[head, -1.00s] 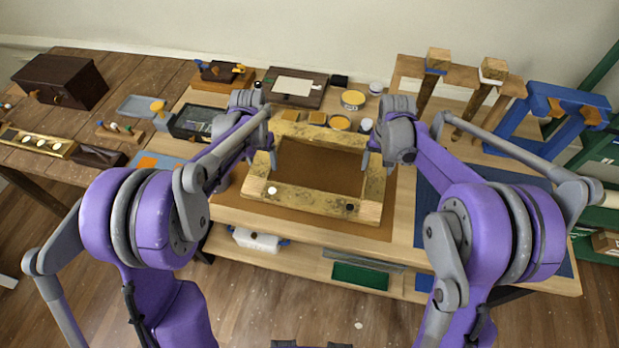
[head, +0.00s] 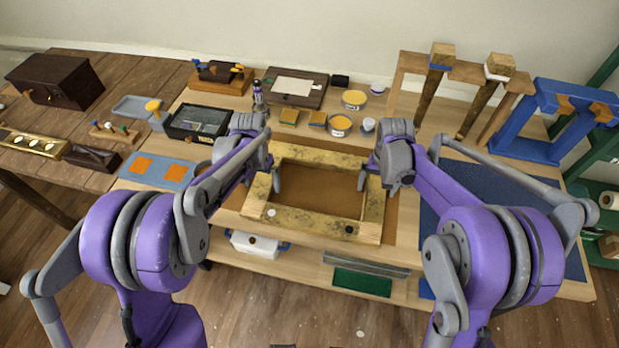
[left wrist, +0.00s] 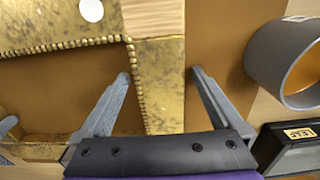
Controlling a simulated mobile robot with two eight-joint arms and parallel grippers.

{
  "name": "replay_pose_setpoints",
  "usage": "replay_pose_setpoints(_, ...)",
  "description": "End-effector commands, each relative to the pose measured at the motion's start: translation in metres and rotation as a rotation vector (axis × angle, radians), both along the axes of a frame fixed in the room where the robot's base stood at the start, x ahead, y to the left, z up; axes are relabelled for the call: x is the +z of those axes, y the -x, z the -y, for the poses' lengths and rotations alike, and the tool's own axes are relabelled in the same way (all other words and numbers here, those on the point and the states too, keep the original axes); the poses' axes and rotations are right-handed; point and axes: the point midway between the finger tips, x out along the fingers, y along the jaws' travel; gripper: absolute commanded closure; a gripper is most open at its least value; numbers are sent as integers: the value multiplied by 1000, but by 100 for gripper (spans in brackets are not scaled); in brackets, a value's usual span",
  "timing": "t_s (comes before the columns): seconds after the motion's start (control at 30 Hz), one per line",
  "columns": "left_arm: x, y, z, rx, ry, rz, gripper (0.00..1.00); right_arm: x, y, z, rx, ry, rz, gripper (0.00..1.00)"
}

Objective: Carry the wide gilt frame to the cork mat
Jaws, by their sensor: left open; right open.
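The wide gilt frame (head: 310,222) lies flat on the brown cork mat (head: 320,188), which shows through its opening and along its sides. The frame's front edge is close to the mat's front edge. My left gripper (head: 264,175) is open, straddling the frame's left rail. In the left wrist view its spread fingers (left wrist: 160,85) stand on either side of the gilt rail (left wrist: 163,75), with gaps beside it. My right gripper (head: 374,178) is open at the right rail. One of its fingers shows inside the opening; the outer one is hidden by the wrist.
Behind the frame stand ochre tins (head: 340,122), small blocks (head: 289,117) and a flat dark box (head: 297,85). A black tray (head: 198,122) is behind left. In the left wrist view a grey cup (left wrist: 272,62) stands near the left gripper.

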Motion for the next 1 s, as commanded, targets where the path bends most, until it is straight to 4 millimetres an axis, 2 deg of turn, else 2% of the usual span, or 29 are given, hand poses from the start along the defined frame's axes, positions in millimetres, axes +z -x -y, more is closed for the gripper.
replay_pose_setpoints(0.17, 14, 0, 0, 0, 0, 0, 0, 0, 0, 0, 0, 0, 0, 0)
replay_pose_setpoints(0.5, 85, 0, 0, 0, 0, -1, 0, 0, 0, 0, 0, -1, 0, 0)
replay_pose_setpoints(0.63, 105, -1, 0, 0, 0, -1, 0, 0, 0, 0, 0, -1, 0, 0)
replay_pose_setpoints(0.87, 119, 0, 0, 0, 0, -1, 0, 5, 0, 0, 0, -1, 0, 0)
replay_pose_setpoints(1.0, 120, -1, 0, 0, 0, -1, 0, 25, 1, 0, 0, -1, 0, 0)
